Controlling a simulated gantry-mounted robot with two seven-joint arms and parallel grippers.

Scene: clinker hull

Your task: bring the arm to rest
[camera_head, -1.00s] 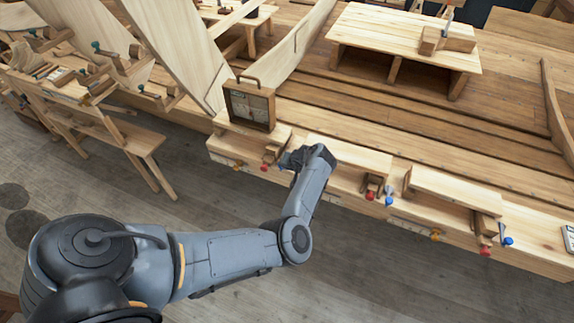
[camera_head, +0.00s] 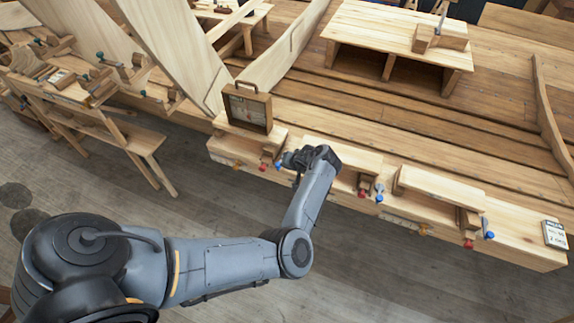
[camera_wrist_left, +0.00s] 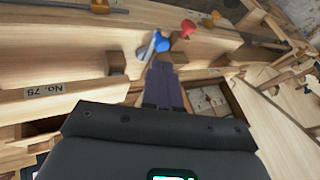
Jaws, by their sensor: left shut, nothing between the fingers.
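My left arm comes in from the left in the head view. Its gripper (camera_head: 288,160) is at the front edge of the wooden bench (camera_head: 350,202), beside a red knob (camera_head: 264,166) and a blue knob (camera_head: 278,167). In the left wrist view the dark fingers (camera_wrist_left: 163,75) are together with nothing between them. They point toward the blue knob (camera_wrist_left: 162,43) and the red knob (camera_wrist_left: 188,27). Whether the fingertips touch the wood is hard to tell. My right gripper is in neither view.
A wood-framed dial box (camera_head: 248,108) stands on the bench behind the gripper. Clamps with red and blue knobs (camera_head: 379,194) line the front edge to the right. A small label card (camera_head: 554,234) lies at the far right. The floor (camera_head: 400,285) in front is clear.

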